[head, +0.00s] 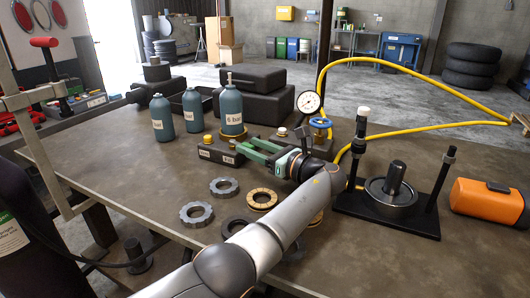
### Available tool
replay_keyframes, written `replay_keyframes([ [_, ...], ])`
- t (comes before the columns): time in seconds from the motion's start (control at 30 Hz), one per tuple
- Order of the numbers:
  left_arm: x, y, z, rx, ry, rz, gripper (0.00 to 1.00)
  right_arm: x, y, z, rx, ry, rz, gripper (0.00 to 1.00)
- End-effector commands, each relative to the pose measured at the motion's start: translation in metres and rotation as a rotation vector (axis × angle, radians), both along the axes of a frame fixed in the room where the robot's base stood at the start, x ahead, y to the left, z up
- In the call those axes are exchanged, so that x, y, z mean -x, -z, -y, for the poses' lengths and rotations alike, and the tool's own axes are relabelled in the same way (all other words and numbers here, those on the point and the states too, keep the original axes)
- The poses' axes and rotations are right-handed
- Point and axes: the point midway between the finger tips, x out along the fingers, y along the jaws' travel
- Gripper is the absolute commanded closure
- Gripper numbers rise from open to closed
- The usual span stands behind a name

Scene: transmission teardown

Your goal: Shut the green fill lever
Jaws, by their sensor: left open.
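My left gripper (246,148) is open, with two pale green fingers reaching left over the dark manifold block (215,151). The block carries white labels and brass fittings (207,139). I cannot pick out the green fill lever apart from the green fingers; it may be hidden by them or by my wrist. I cannot tell whether the fingers touch anything. My right gripper is not in view.
A gauge (309,102), a blue handwheel (320,123) and a yellow hose (420,127) are behind my wrist. Teal bottles (193,110) stand behind the block. Gear rings (196,214) lie in front. A black press stand (405,212) and orange case (487,202) are right.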

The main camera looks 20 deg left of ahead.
Motion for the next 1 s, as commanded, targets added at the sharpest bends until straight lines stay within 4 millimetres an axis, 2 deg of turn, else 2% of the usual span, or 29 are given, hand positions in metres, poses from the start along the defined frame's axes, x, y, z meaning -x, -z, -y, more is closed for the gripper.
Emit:
replay_keyframes([
  [0.17,0.011,0.001,0.027,0.001,0.005,-0.001,0.49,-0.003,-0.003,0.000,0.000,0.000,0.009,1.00],
  [0.37,0.030,0.001,0.071,-0.001,0.004,-0.001,0.49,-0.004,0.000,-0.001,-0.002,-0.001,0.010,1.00],
  [0.7,0.041,0.003,0.096,-0.001,0.004,0.006,0.49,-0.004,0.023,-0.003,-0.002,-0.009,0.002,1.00],
  [1.0,0.046,0.002,0.108,0.000,0.002,0.003,0.49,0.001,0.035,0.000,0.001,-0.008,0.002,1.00],
])
